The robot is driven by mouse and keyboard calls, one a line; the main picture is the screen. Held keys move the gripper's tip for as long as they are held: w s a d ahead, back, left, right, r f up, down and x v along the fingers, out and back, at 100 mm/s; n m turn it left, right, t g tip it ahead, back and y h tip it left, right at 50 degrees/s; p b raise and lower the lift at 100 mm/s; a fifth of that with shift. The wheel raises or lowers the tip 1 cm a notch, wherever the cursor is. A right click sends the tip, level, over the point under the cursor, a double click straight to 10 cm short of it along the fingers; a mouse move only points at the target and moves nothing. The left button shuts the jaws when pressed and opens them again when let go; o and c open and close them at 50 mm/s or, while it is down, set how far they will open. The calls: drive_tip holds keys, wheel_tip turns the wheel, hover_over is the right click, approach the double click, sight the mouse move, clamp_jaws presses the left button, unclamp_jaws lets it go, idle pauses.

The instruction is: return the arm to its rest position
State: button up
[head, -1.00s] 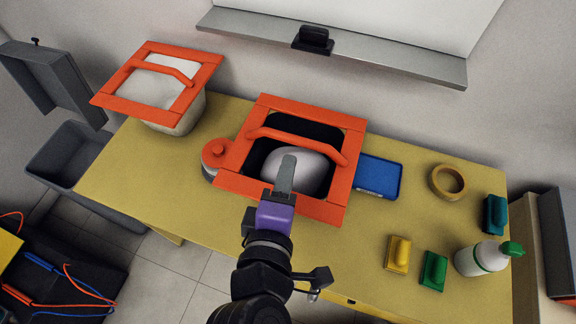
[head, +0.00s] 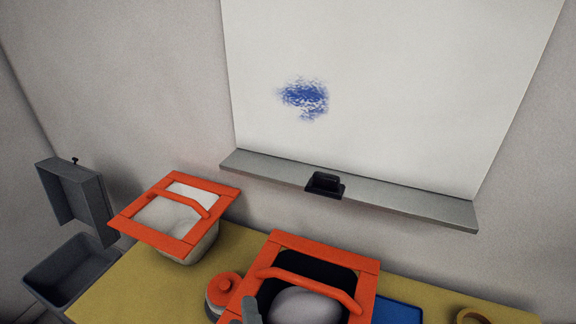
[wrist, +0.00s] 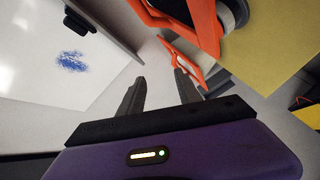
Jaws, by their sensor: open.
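My gripper (wrist: 160,88) shows in the wrist view with its two dark fingers apart and nothing between them. Its purple body fills the bottom of that view. In the head view only a grey finger part (head: 250,309) shows at the bottom edge, in front of the orange-framed bin (head: 364,290); the rest of my arm is out of view. A grey-white rounded thing (head: 305,306) lies in the dark opening of that bin, under its orange handle.
A second orange-framed white bin (head: 192,254) stands on the yellow table (head: 110,290) at left. A whiteboard (head: 400,90) with a blue smudge (head: 304,97) hangs above a ledge (head: 420,208) holding a black eraser-like block (head: 325,185). A grey open box (head: 70,268) stands far left.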

drive_tip(key=s+d+f+m+h, duration=0.2)
drive_tip(key=s+d+m, duration=0.5)
drive_tip(key=s+d, duration=0.4)
drive_tip(key=s+d+f+m+h, duration=0.1)
drive_tip(key=s+d+f+m, duration=0.2)
drive_tip(key=s+d+m, duration=0.4)
drive_tip(key=s+d, duration=0.4)
drive_tip(key=d, duration=0.4)
drive_tip(key=shift+s+d+f+m+g+h, duration=0.3)
drive_tip(key=shift+s+d+f+m+h, duration=0.05)
drive_tip(key=shift+d+m+h, duration=0.05)
